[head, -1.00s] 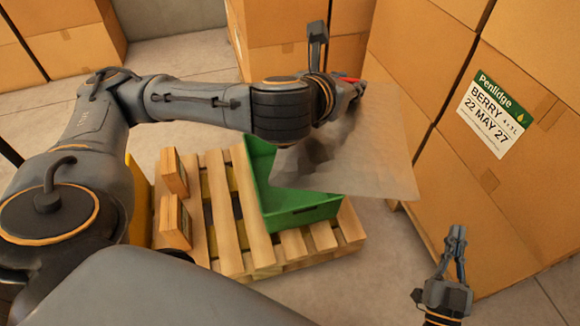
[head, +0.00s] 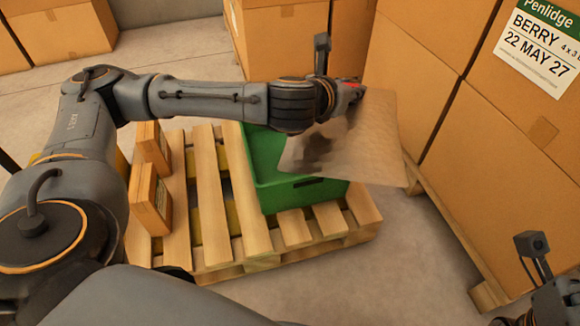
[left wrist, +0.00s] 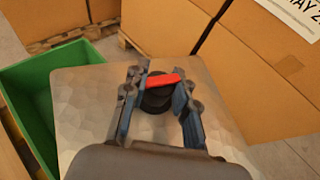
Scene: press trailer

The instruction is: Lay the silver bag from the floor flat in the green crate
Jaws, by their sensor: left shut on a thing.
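The silver bag (head: 365,145) is a flat, shiny sheet with a dark crumpled-looking patch at its left. My left gripper (head: 350,90) is shut on the bag's black spout with a red lever (left wrist: 165,80), which sits between its fingers in the left wrist view (left wrist: 160,85). The bag hangs spread out and slightly tilted in the air. In the head view it covers the right part of the green crate (head: 262,165); in the left wrist view the crate (left wrist: 45,75) lies to the bag's left. My right gripper (head: 560,300) is cut off at the bottom right; its fingers are unclear.
The crate stands on a wooden pallet (head: 232,225), with small wooden-looking boxes (head: 150,195) at its left. Large cardboard boxes (head: 480,150) are stacked close on the right, on another pallet (head: 488,295). More boxes stand behind. Bare floor (head: 400,240) lies between the pallets.

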